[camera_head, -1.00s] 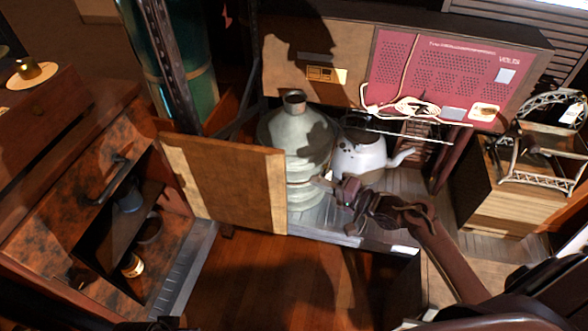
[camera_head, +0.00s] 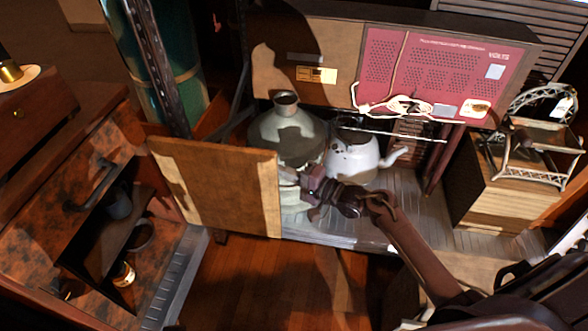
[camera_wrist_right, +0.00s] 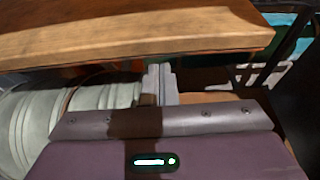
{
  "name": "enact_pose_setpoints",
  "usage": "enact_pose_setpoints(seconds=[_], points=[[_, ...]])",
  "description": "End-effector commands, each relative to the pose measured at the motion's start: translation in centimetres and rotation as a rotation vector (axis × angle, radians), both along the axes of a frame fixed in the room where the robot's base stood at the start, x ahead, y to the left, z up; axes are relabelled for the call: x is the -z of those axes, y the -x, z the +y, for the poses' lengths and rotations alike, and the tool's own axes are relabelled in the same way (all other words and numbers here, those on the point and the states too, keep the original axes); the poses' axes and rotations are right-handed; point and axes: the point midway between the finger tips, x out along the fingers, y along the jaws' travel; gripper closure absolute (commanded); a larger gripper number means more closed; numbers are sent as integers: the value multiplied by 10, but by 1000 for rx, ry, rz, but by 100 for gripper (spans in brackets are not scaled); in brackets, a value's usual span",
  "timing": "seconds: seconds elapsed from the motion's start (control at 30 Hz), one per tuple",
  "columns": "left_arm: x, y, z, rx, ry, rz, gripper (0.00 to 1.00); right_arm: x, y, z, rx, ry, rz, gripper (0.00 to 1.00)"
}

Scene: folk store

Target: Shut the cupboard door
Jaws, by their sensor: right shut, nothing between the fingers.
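The cupboard (camera_head: 48,225) stands at the left in the head view, its inside exposed with a few cups and a small jar on the shelves. Its wooden door (camera_head: 215,185) stands open, swung out to the right of the cupboard. My right gripper (camera_head: 288,178) is shut and empty, at the door's free right edge, in front of the grey metal can. In the right wrist view the closed fingers (camera_wrist_right: 160,84) are just below the door's long edge (camera_wrist_right: 130,42); I cannot tell whether they touch it. My left gripper is not in view.
Behind the gripper stand a large grey can (camera_head: 285,130) and a white kettle (camera_head: 352,155) on a low metal-edged platform. A red-panelled unit (camera_head: 440,70) with a white cable is behind them. A wooden box (camera_head: 500,195) stands right. Wooden floor (camera_head: 270,285) is clear in front.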

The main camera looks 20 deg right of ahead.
Motion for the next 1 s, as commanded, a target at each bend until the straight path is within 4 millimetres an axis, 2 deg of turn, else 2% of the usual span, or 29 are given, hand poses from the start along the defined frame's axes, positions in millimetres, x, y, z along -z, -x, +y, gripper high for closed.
enact_pose_setpoints(seconds=[0.2, 0.77, 1.0], points=[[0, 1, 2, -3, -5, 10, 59, -1, 13, 8, 1, 0, -2, 100], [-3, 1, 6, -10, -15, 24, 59, -2, 17, 13, 9, -3, 0, 100], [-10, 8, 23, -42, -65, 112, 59, -4, 25, 30, 45, -4, 2, 100]])
